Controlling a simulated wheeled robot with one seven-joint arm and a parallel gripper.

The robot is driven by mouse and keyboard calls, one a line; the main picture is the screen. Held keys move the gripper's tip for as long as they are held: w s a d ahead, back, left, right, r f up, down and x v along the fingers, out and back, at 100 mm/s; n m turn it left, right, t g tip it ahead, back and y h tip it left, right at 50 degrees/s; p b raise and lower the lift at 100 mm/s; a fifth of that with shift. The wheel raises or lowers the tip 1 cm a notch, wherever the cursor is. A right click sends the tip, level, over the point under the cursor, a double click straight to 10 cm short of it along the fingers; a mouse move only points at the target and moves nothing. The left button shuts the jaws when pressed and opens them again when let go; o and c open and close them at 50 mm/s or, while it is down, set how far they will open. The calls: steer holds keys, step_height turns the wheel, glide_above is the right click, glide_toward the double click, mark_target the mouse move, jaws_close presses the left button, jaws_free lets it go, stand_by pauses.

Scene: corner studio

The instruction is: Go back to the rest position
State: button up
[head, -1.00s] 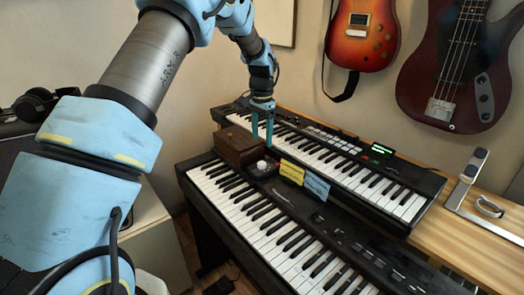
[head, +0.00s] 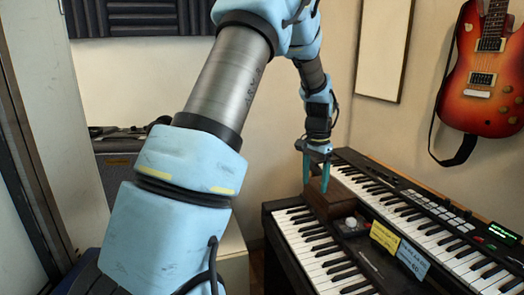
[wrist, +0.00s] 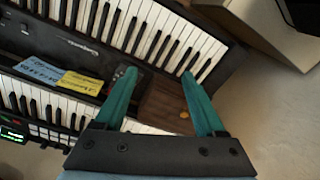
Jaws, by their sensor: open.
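My gripper (head: 316,178) hangs from my arm above the left end of the keyboards, fingers pointing down. In the wrist view my gripper (wrist: 160,85) has its two teal fingers spread apart with nothing held between them. A brown wooden box (head: 337,199) stands below and beside the fingers at the left end of the upper keyboard. The wooden box also shows between the fingers in the wrist view (wrist: 163,103), with a small round orange-brown spot on it. I cannot tell how far the fingertips are above it.
The lower keyboard (head: 310,240) and upper keyboard (head: 420,212) fill the lower right. A yellow note (head: 384,237) and blue note (head: 412,258) stand between them, near a white knob (head: 350,222). An orange guitar (head: 483,75) hangs on the right wall.

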steer(key=s+a+n, duration=0.4)
steer(key=s+a, duration=0.5)
steer(key=a, duration=0.3)
steer(key=s+a+r+n+t, duration=0.1)
steer(key=s+a+n, duration=0.4)
steer(key=s+a, duration=0.4)
steer(key=a, duration=0.3)
steer(key=shift+r, duration=0.1)
